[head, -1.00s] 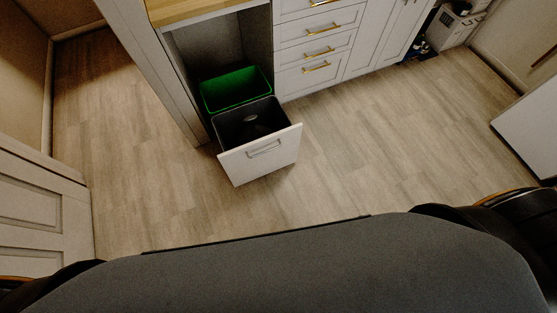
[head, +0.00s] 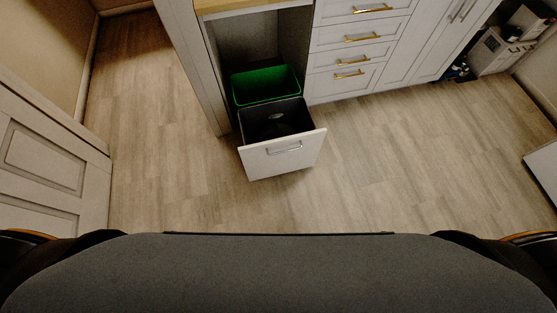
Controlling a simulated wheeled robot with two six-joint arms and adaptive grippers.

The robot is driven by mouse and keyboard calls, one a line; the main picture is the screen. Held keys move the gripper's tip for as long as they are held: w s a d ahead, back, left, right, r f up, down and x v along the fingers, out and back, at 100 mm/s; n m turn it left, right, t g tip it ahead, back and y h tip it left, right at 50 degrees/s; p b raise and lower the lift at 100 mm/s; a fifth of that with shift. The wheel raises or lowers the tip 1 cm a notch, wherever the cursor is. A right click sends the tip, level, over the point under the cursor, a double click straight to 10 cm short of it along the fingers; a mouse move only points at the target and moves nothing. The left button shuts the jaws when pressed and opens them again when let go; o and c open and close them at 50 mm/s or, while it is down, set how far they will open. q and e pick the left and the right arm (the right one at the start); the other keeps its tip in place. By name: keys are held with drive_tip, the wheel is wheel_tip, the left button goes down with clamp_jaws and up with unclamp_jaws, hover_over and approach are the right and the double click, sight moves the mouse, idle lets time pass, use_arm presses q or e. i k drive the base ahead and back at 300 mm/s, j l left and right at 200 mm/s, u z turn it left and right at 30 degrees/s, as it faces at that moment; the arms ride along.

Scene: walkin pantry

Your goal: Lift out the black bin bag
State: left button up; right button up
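A pull-out bin drawer with a white front (head: 282,158) and a metal handle stands open from the cabinet. It holds a green bin (head: 266,86) at the back and a black bin (head: 297,124) at the front. Dark material that may be the black bin bag (head: 276,122) lies inside the black bin, with a small pale patch on it; its shape is too dark to make out. Neither gripper is in view.
White drawers (head: 357,58) with brass handles stand right of the bin. A panelled white door (head: 45,150) is at the left. A white box-like item (head: 490,52) stands at the far right. The wooden floor (head: 400,160) before the bin is clear.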

sight(277, 130)
drive_tip(key=l+u, duration=0.1)
drive_tip(key=u, duration=0.55)
drive_tip(key=l+u, duration=0.5)
drive_tip(key=l, duration=0.35)
drive_tip(key=k+l+u, duration=0.1)
drive_tip(key=l+u, duration=0.4)
drive_tip(key=l, duration=0.35)
